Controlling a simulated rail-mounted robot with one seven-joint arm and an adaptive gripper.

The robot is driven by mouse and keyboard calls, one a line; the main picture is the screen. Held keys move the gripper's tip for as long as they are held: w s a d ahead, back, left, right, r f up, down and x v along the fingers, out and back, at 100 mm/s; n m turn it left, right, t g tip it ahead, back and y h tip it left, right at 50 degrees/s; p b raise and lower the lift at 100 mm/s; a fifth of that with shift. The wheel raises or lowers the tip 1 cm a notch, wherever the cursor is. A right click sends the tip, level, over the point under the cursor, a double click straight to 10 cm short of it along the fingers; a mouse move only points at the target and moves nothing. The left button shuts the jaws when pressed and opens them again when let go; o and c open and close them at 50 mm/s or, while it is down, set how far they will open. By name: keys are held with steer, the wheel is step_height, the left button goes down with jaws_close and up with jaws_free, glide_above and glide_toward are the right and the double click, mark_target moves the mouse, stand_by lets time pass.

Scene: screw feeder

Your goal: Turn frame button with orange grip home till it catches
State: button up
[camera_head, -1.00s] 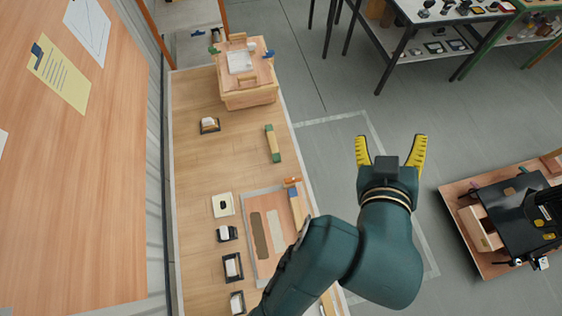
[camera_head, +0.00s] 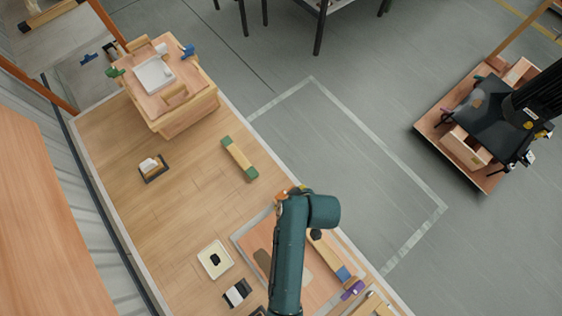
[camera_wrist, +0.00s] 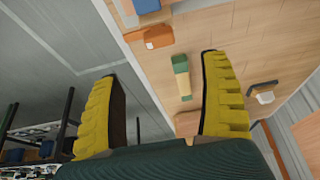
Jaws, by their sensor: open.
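The orange grip (camera_head: 282,196) shows as a small orange piece at the bench edge, partly hidden by my arm in the head view. In the wrist view the orange grip (camera_wrist: 152,38), with a small white patch, lies at the bench edge, ahead of my fingers and between their lines. My gripper (camera_wrist: 160,68) has its two yellow fingers spread wide, with nothing held between them. It looks apart from the orange piece. In the head view my arm hides most of the gripper. Whether the button is caught cannot be told.
A green-ended wooden block (camera_head: 239,158) lies beside the orange piece. A blue piece (camera_head: 343,273) and a purple piece (camera_head: 352,289) sit along the same bench edge. A wooden box (camera_head: 185,112) stands at the far end. Grey floor (camera_head: 345,160) beside the bench is clear.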

mark_target(282, 196)
steer(key=b+x, duration=0.2)
steer(key=x, duration=1)
steer(key=shift+w+r, duration=0.1)
steer(key=c, duration=1.2)
